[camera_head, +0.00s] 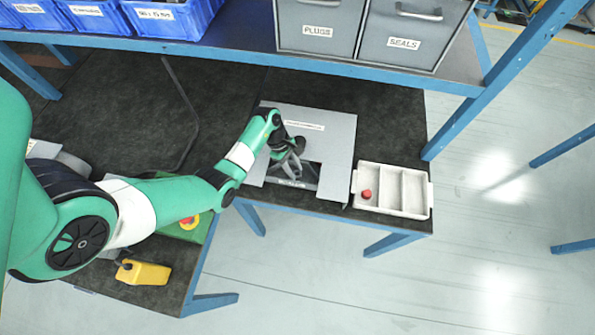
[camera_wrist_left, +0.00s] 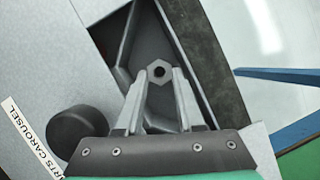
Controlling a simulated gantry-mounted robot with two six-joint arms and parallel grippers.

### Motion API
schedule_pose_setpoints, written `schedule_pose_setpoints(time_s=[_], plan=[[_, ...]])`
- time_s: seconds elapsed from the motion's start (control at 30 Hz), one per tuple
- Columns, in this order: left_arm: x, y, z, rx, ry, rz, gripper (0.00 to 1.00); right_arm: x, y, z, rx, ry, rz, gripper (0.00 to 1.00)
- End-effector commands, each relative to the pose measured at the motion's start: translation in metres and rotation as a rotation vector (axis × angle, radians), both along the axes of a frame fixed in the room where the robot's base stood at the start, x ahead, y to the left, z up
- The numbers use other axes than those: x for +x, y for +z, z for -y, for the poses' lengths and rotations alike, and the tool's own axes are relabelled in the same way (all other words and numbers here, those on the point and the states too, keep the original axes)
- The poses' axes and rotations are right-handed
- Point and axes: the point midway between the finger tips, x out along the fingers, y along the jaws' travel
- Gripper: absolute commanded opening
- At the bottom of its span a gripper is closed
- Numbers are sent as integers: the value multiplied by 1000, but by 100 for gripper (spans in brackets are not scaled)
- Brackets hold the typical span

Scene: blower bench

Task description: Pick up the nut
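The nut (camera_wrist_left: 160,71) is a small light hexagonal ring with a dark hole, over the dark floor of a wedge-shaped compartment. The compartment shows through the cut-out of a grey cover plate (camera_head: 338,130), labelled parts carousel in the wrist view. My left gripper (camera_head: 290,170) reaches down into this cut-out. In the left wrist view, the left gripper (camera_wrist_left: 161,76) has its two fingertips apart, on either side of the nut. I see no clear contact between them. In the head view the nut is hidden or too small to see. My right gripper is not in view.
A white divided tray (camera_head: 430,190) with a red piece (camera_head: 366,193) stands right of the cover plate. A dark round knob (camera_wrist_left: 77,133) sits on the plate close to the gripper. A shelf with blue bins (camera_head: 170,18) and grey drawers (camera_head: 405,33) overhangs the bench's back.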

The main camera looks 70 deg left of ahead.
Motion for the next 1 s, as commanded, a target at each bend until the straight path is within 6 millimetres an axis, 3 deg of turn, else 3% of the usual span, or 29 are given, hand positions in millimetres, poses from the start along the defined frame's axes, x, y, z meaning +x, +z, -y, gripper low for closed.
schedule_pose_setpoints(time_s=[0.43, 0.67, 0.9, 1.0], plan=[[0, 5, 0, 1, 0, 1, 0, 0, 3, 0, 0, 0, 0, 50], [1, 39, -1, 1, 0, 3, 0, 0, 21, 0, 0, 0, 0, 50], [-28, 98, 42, 2, -2, 2, 0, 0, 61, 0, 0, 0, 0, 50], [-46, 109, 68, -3, -2, -2, 0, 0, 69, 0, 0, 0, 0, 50]])
